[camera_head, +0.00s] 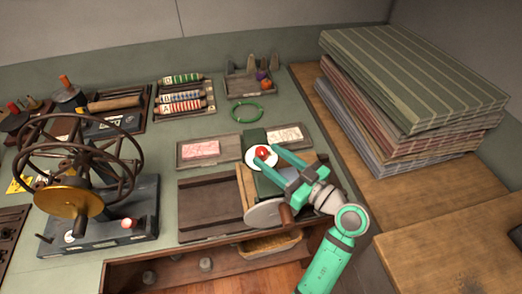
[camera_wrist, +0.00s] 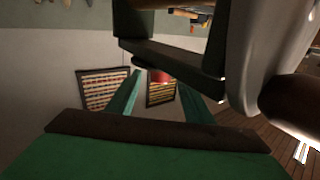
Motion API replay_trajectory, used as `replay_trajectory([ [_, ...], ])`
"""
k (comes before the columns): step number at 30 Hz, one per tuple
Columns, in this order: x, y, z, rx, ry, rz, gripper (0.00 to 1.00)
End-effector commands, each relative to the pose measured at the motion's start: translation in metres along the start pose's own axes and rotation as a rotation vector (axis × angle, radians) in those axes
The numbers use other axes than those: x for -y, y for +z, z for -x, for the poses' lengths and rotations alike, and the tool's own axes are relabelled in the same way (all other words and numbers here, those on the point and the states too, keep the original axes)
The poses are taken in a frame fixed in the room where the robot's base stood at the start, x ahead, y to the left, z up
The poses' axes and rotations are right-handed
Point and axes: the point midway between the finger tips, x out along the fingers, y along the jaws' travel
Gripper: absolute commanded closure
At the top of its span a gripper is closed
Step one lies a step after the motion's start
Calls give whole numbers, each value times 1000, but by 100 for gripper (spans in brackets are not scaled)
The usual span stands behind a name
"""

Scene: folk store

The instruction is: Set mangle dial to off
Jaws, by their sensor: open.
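The mangle (camera_head: 255,136) is a green and wooden machine on the bench. A white round dial plate (camera_head: 251,163) with a red knob (camera_head: 262,152) sits on it. A pale crank disc (camera_head: 262,214) with a brown handle is at its front. My gripper (camera_head: 259,158) is open, its teal fingers reaching to either side of the red knob in the head view. In the wrist view the red knob (camera_wrist: 160,76) shows between the fingertips, partly hidden. I cannot tell whether the fingers touch it, nor read the dial's setting.
A black press with a large spoked wheel (camera_head: 75,150) stands at left. Striped cloths (camera_head: 415,75) are stacked at right on a wooden table. Trays with rollers (camera_head: 182,96) and a green ring (camera_head: 247,112) lie behind. A dark empty tray (camera_head: 208,205) lies left of the mangle.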

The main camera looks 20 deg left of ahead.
Motion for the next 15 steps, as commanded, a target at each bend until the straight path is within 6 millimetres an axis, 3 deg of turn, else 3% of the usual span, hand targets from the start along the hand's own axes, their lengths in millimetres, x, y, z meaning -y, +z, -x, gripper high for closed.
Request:
replay_trajectory([
  [6,3,0,-31,-1,-8,0,53],
  [15,3,0,-40,-1,-6,1,53],
])
